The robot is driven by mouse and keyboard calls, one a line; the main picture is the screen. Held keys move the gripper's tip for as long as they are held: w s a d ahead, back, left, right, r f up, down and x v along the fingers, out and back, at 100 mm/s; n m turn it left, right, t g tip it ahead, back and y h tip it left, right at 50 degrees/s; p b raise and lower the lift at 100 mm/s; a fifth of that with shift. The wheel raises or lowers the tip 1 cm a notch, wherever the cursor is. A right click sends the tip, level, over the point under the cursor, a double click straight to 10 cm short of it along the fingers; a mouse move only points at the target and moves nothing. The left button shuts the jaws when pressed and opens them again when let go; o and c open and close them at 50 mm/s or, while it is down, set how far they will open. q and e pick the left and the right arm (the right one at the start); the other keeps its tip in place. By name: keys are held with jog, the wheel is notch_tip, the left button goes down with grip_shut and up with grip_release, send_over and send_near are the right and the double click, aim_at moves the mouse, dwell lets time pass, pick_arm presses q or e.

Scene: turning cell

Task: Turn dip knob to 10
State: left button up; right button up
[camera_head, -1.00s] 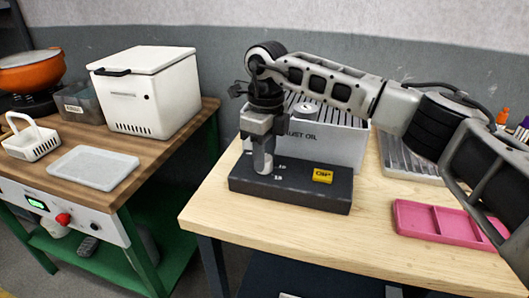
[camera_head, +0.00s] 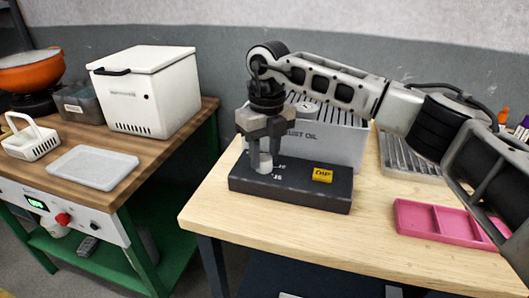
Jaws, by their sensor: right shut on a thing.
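The dip knob (camera_head: 262,162) is a grey upright cylinder on the left part of a dark control box (camera_head: 305,196). The box has a yellow label reading DIP (camera_head: 322,175) and small white scale marks beside the knob. My right gripper (camera_head: 264,150) points down over the knob and is shut on its upper part. The knob's pointer and most scale numbers are hidden or too small to read. My left gripper is not in view.
A grey bin marked RUST OIL (camera_head: 335,146) stands right behind the control box. A pink divided tray (camera_head: 440,222) lies to the right. Bare wooden tabletop (camera_head: 240,224) lies in front. A white lidded box (camera_head: 148,98) stands on the left bench.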

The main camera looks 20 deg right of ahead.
aim_at(268, 157)
jog(key=m, duration=0.5)
jog(key=shift+r+m, duration=0.1)
jog(key=shift+m, duration=0.3)
dwell(0.4)
jog(key=o, duration=1)
jog(key=r, duration=1)
jog(key=r+b, duration=0.1)
jog(key=r, duration=0.5)
jog(key=shift+s+d, duration=0.1)
jog(key=shift+d, duration=0.25)
